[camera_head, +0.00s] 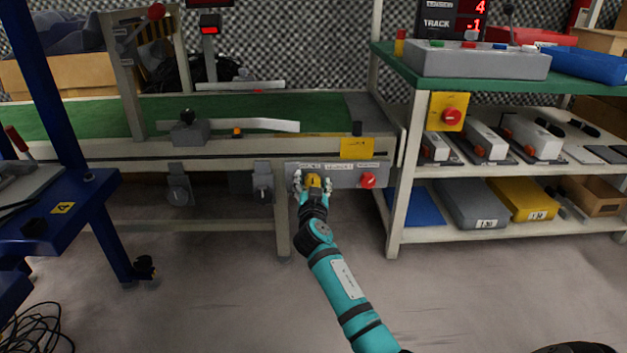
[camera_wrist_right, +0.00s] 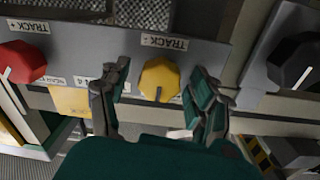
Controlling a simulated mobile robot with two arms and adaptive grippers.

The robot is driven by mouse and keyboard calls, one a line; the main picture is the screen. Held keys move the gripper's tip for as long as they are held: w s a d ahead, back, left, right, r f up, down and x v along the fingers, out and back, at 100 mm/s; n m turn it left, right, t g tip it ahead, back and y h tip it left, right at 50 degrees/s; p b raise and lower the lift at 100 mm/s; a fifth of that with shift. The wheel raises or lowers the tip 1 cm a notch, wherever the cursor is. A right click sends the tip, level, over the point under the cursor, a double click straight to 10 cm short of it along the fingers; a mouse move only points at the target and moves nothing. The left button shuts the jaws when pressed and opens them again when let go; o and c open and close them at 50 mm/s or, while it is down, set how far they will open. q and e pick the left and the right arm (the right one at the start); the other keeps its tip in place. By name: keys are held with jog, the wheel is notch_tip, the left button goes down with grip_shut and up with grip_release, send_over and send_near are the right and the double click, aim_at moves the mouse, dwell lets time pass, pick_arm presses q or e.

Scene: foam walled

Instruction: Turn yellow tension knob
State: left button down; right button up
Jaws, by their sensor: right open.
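The yellow knob (camera_wrist_right: 160,78) is on a grey control panel (camera_wrist_right: 110,48) and has a dark pointer line near its lower edge. In the head view the yellow knob (camera_head: 314,180) is partly hidden by my right gripper (camera_head: 313,186). In the wrist view my right gripper (camera_wrist_right: 160,92) is open, one finger on each side of the knob, with visible gaps between them. The upside-down label above the knob reads TRACK -. A display (camera_head: 453,20) shows TENSION 4 and TRACK -1. My left gripper is not in view.
A red knob (camera_head: 367,180) sits on the same panel, right of the yellow one; a black knob (camera_wrist_right: 294,62) shows at the wrist view's right. The conveyor's green belt (camera_head: 330,108) lies above. A shelf unit (camera_head: 398,190) stands right, a blue frame (camera_head: 95,205) left.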

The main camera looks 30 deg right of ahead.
jog(key=shift+c, duration=0.3)
jog(key=c, duration=1.1)
jog(key=shift+n, duration=0.3)
jog(key=n, duration=0.3)
jog(key=shift+r+n+p, duration=0.1)
jog(key=shift+n+p, duration=0.2)
jog(key=shift+p, duration=0.05)
jog(key=shift+n+p, duration=0.45)
jog(key=shift+n, duration=1.85)
jog(key=o, duration=1.2)
jog(key=shift+c, duration=0.2)
